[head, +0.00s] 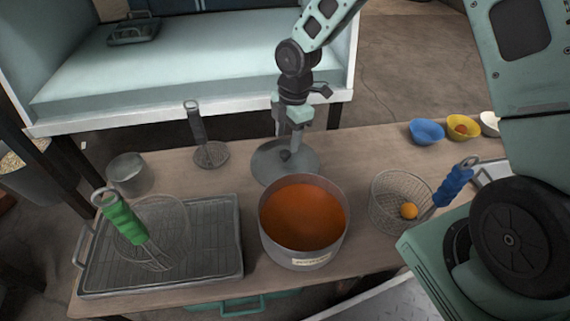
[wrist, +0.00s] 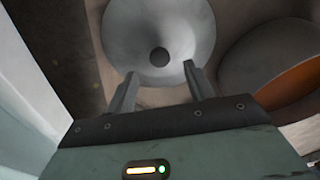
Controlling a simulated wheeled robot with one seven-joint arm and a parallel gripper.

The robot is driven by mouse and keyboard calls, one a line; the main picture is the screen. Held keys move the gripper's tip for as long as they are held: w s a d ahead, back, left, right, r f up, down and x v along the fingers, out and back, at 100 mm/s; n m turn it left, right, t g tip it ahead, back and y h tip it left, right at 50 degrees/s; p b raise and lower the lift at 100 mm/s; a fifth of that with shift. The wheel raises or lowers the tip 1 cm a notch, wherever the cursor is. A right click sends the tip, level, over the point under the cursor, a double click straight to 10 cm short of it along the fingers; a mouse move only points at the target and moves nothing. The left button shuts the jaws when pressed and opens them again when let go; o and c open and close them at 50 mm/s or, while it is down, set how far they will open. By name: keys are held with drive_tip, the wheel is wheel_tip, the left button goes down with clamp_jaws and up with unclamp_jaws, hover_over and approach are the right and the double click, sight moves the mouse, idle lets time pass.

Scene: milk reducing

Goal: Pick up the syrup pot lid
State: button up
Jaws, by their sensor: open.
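The syrup pot lid (head: 269,160) is a round grey metal disc with a dark knob at its centre. It lies on the wooden table just behind the syrup pot (head: 267,218), a metal pot of orange-brown syrup with a label on its front. My gripper (head: 294,121) points down over the lid. In the wrist view my gripper (wrist: 161,84) is open and empty, its two fingers apart on either side below the dark knob. The lid (wrist: 190,20) fills the top of that view, and the pot (wrist: 262,55) shows at the right.
A masher (head: 211,154) and a metal cup (head: 127,172) stand behind. A wire basket (head: 385,190) is right of the pot, near small bowls (head: 427,131). A cabinet (head: 200,70) is behind.

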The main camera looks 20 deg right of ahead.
sight(285, 152)
drive_tip(key=f+b, duration=0.2)
drive_tip(key=f, duration=0.1)
drive_tip(key=f+b, duration=0.1)
drive_tip(key=f, duration=0.1)
drive_tip(key=shift+a, duration=0.3)
drive_tip(key=shift+r, duration=0.1)
drive_tip(key=c, duration=1.1)
drive_tip(key=shift+c, duration=0.2)
